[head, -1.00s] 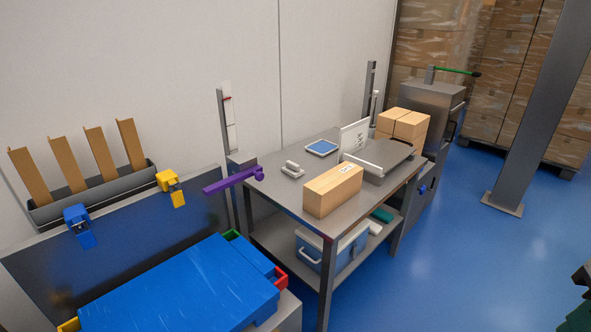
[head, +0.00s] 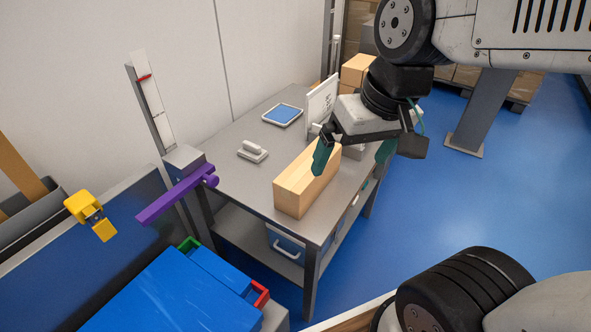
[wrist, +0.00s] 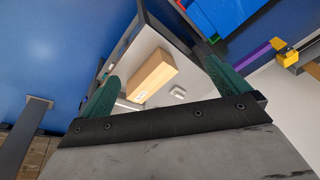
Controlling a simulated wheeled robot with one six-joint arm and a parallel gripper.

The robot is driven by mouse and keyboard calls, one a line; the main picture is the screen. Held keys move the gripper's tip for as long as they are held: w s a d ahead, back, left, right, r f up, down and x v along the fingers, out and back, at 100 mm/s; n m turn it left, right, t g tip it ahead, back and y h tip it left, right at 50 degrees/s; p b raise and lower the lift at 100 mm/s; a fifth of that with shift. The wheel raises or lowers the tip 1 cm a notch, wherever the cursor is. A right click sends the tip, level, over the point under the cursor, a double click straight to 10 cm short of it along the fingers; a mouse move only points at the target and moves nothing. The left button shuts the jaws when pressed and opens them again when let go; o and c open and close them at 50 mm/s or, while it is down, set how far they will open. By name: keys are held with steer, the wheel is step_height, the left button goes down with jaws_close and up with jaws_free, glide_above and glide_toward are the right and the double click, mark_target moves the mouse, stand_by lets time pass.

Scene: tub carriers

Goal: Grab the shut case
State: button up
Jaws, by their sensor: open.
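A closed, pale wooden-coloured case (head: 300,188) lies on the grey table top near its front edge. My gripper (head: 354,153) is open and empty, with two teal fingers. In the head view it covers the case's far right end. In the wrist view the case (wrist: 152,80) lies between the open fingers (wrist: 164,88), some distance beyond them and not touched. A small label shows on its end there. A blue box with a white handle (head: 286,246) stands on the shelf below, partly hidden by the table top.
On the table are a white-handled tool (head: 253,151), a blue-topped pad (head: 283,115) and an upright white sign (head: 321,97). A purple bar (head: 172,197) sticks out at the table's left. Blue floor at right is open.

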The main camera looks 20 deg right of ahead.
steer(key=w+a+f+m+t, duration=0.2)
steer(key=w+a+f, duration=0.1)
steer(key=w, duration=0.5)
steer(key=w+a+f+m+t, duration=0.2)
steer(key=w+a+f, duration=0.15)
steer(key=w, duration=0.55)
steer(key=w+a+f+m+t, duration=0.2)
steer(key=w+a+f, duration=0.15)
steer(key=w, duration=0.45)
steer(key=m+h, duration=0.5)
steer(key=h, duration=0.7)
glide_toward(307, 165)
steer(key=shift+w+d+f, duration=0.1)
steer(key=shift+w+d, duration=0.15)
steer(key=shift+w, duration=0.8)
steer(key=shift+s+d+f+g, duration=0.1)
steer(key=shift+s+d+g, duration=0.15)
steer(key=shift+g, duration=0.05)
steer(key=shift+d+f, duration=0.1)
steer(key=shift+d, duration=0.15)
steer(key=x, duration=0.7)
steer(key=shift+w+d, duration=0.1)
steer(key=shift+d, duration=0.05)
